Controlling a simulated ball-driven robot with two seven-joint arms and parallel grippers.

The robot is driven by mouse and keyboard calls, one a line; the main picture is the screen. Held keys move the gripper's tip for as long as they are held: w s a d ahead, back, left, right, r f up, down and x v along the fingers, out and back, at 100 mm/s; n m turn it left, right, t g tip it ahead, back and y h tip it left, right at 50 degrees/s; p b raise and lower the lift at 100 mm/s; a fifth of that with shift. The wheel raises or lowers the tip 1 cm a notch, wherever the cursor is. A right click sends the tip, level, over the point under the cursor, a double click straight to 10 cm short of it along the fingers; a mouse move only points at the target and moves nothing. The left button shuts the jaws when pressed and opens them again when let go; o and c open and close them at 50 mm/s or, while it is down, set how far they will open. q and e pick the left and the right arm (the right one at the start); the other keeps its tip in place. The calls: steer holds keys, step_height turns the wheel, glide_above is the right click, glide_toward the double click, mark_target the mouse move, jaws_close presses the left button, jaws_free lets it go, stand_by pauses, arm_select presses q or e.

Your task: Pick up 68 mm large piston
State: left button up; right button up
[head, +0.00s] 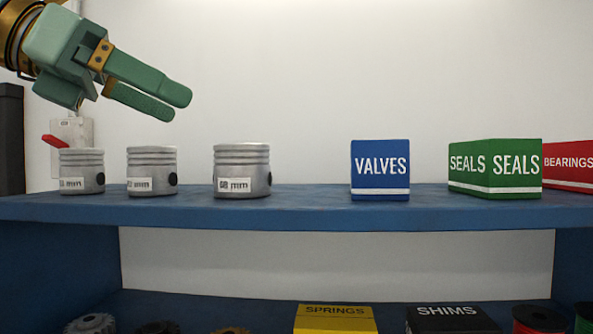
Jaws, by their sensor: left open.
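Three silver pistons stand upright in a row on the left of the blue shelf. The largest, labelled 68 mm (241,166), is the rightmost of them. The middle piston (151,160) and the left piston (81,157) are smaller, and their label numbers are hard to read. My left gripper (170,102) comes in from the upper left, its two green fingers pointing right and slightly down. It is open and empty, above the middle piston and up and left of the large one, touching neither. My right gripper is not in view.
The blue shelf (300,215) also carries a blue VALVES box (380,172), a green SEALS box (496,165) and a red BEARINGS box (568,178) to the right. Bare shelf lies between the large piston and VALVES. A lower shelf holds a yellow SPRINGS box (335,322) and a black SHIMS box (450,322).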

mark_target(255, 151)
arm_select(q)
steer(key=d+f, duration=0.1)
steer(key=d+f+p, duration=0.1)
steer(key=shift+w+d+f+p, duration=0.25)
steer(key=shift+w+d+p, duration=0.05)
steer(key=shift+w+d, duration=0.05)
steer(key=x, duration=0.3)
steer(key=shift+w+d, duration=0.3)
steer(key=shift+w, duration=0.15)
steer(key=shift+w+d+f+p, duration=0.15)
steer(key=shift+w+d+p, duration=0.25)
steer(key=shift+d+p, duration=0.3)
steer(key=p+x, duration=0.2)
steer(key=x, duration=0.1)
steer(key=shift+d+f, duration=0.15)
steer(key=shift+d, duration=0.2)
steer(key=shift+w+d+f, duration=0.15)
steer(key=shift+d, duration=0.05)
steer(key=shift+a, duration=0.3)
steer(key=c, duration=1.3)
steer(key=shift+d, duration=0.1)
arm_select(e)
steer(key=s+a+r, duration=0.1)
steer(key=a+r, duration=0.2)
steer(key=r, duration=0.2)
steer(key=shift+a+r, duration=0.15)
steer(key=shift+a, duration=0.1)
